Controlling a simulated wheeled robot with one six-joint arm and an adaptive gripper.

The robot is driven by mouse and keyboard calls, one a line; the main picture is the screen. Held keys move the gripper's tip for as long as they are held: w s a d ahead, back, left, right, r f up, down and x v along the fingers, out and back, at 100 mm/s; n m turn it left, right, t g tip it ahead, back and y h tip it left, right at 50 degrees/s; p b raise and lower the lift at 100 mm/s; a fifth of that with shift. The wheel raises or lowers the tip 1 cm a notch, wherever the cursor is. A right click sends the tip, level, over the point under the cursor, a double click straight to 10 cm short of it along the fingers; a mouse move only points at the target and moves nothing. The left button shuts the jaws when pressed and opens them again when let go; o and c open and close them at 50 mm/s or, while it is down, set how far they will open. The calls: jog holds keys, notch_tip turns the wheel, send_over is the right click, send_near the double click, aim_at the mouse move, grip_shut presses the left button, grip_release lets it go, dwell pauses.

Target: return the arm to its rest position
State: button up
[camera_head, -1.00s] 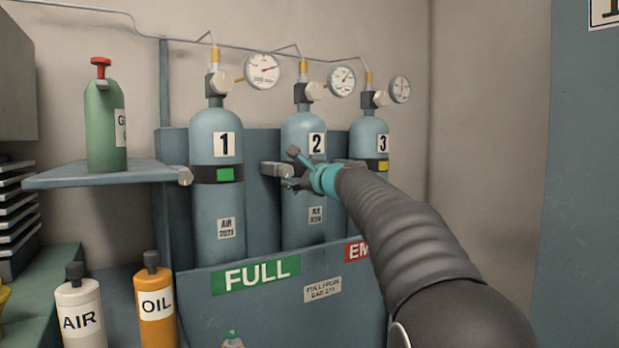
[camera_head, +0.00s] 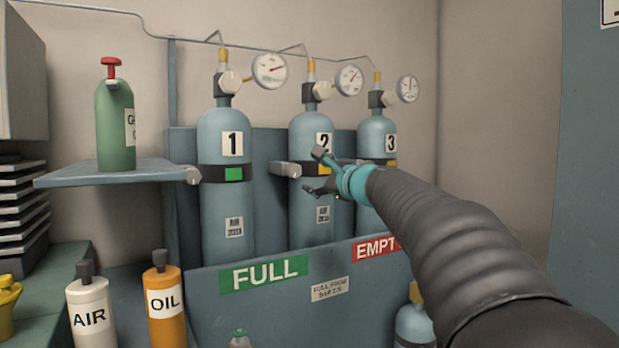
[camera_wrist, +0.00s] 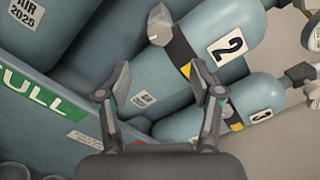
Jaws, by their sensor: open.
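My gripper (camera_head: 318,172) is at the end of my dark ribbed arm, which reaches in from the lower right in the head view. It is open and empty, in front of cylinder 2 (camera_head: 309,222) and partly covering it. In the wrist view my gripper (camera_wrist: 162,82) shows two spread fingers with nothing between them. Beyond them are cylinder 2 (camera_wrist: 195,45) and cylinder 3 (camera_wrist: 262,95), tilted in the picture. I cannot tell how far the fingertips are from the cylinder.
Cylinder 1 (camera_head: 226,215) stands left of cylinder 2, and cylinder 3 (camera_head: 377,140) right. A low panel marked FULL (camera_head: 264,273) runs in front. A green bottle (camera_head: 115,130) stands on a side shelf (camera_head: 110,180). AIR (camera_head: 90,312) and OIL (camera_head: 163,305) bottles stand lower left.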

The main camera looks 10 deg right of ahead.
jog(key=s+a+f+n+g, duration=0.2)
jog(key=s+f+n+g, duration=0.3)
jog(key=f, duration=0.5)
jog(key=s+a+f+n+g, duration=0.1)
jog(key=s+f+n+g, duration=0.1)
jog(key=s+f+n, duration=0.5)
jog(key=s+f+n+g+h+p, duration=0.2)
jog(key=s+f+n, duration=0.3)
jog(key=s, duration=1)
jog(key=s+f+n+g+h+p, duration=0.2)
jog(key=s+f+n, duration=0.3)
jog(key=s+f, duration=0.5)
jog(key=s+h, duration=0.1)
jog(key=s, duration=0.4)
jog(key=shift+a+g+h, duration=0.3)
jog(key=shift+a, duration=0.1)
